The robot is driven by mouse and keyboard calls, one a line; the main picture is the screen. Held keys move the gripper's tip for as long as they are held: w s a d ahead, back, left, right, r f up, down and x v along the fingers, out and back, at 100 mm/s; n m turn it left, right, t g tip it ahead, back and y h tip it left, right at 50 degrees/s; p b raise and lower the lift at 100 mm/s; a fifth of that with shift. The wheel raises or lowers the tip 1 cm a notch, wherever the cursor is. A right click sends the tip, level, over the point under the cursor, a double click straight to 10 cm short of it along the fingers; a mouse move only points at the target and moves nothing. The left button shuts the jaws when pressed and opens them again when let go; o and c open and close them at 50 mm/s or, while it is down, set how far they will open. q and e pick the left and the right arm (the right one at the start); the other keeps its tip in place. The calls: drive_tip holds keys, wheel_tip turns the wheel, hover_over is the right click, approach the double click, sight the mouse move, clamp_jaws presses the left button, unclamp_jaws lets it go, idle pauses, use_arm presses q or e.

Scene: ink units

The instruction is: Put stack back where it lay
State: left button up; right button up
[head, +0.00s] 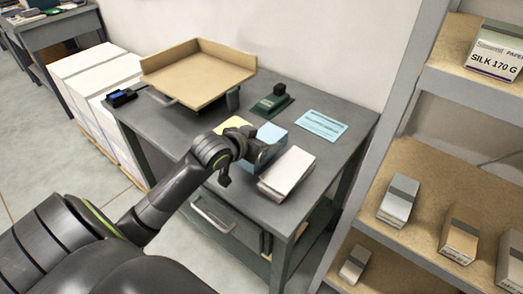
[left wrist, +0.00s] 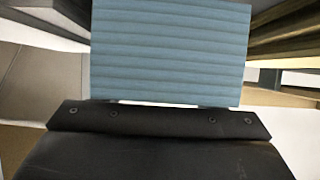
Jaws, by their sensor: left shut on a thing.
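My left gripper (head: 266,156) is shut on a light blue stack (head: 271,133) above the grey worktable (head: 345,108). The blue stack also shows in the left wrist view (left wrist: 168,50), where it fills the top middle with its layered side, just past the dark gripper body (left wrist: 158,125). In the head view the gripper hides part of the blue stack, and I cannot tell whether its underside touches the table. A white stack (head: 288,173) lies right beside it near the table's front edge. A yellow piece (head: 236,122) shows behind my wrist. My right gripper is out of view.
A tan jogging tray (head: 196,75) stands at the back left. A green device (head: 272,101) and a pale blue card (head: 321,124) lie at the back. A small black item (head: 121,97) sits at the left corner. Shelving (head: 415,235) with boxes stands close on the right.

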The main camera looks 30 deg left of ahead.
use_arm(q)
wheel_tip(320, 180, down, 3)
drive_tip(key=shift+r, duration=0.15)
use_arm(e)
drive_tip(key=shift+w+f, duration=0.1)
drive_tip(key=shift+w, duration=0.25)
use_arm(q)
drive_tip(key=o, duration=1.1)
drive_tip(key=shift+f, duration=0.25)
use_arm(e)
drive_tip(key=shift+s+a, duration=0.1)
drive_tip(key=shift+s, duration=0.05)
